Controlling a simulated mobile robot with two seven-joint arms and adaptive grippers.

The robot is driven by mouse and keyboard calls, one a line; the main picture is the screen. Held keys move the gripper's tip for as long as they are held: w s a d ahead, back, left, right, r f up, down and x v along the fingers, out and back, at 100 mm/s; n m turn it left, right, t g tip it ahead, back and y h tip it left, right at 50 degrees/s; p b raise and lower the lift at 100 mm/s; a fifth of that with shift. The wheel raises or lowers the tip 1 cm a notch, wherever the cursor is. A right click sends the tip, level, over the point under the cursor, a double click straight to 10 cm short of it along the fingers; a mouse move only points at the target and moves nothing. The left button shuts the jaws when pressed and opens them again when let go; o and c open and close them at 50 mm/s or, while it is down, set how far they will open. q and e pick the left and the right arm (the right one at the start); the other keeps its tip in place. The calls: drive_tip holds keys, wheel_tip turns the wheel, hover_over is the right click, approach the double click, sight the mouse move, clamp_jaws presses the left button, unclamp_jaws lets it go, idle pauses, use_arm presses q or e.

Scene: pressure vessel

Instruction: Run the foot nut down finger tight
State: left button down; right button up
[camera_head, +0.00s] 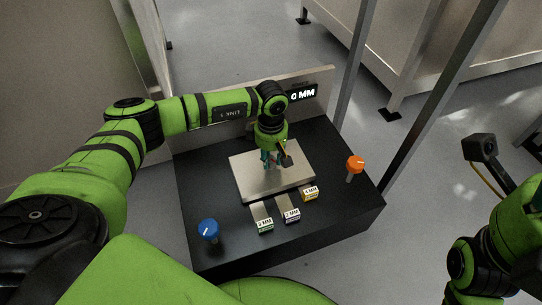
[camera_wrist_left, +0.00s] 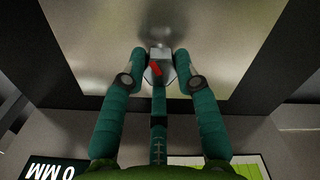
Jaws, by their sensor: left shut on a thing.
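The foot nut (camera_wrist_left: 160,72) is a grey metal nut with a red mark, seen in the left wrist view over a bare metal plate (camera_wrist_left: 95,25). In the head view my left gripper (camera_head: 270,160) points down at the middle of the pale metal plate (camera_head: 240,180), and the wrist hides most of the nut there. The thread under the nut cannot be made out. My right gripper is out of view; only part of my right arm shows at the lower right.
The plate lies on a black bench (camera_head: 200,185). A blue knob (camera_head: 208,230) stands front left, an orange knob (camera_head: 355,164) right. A display (camera_head: 303,93) behind reads 0 MM.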

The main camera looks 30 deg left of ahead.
sight(271, 160)
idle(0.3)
use_arm(q)
drive_tip(key=c, duration=0.9)
unclamp_jaws()
drive_tip(key=shift+f, duration=0.1)
wheel_tip(271, 160, up, 12)
drive_tip(key=shift+r, duration=0.1)
drive_tip(key=shift+s, duration=0.15)
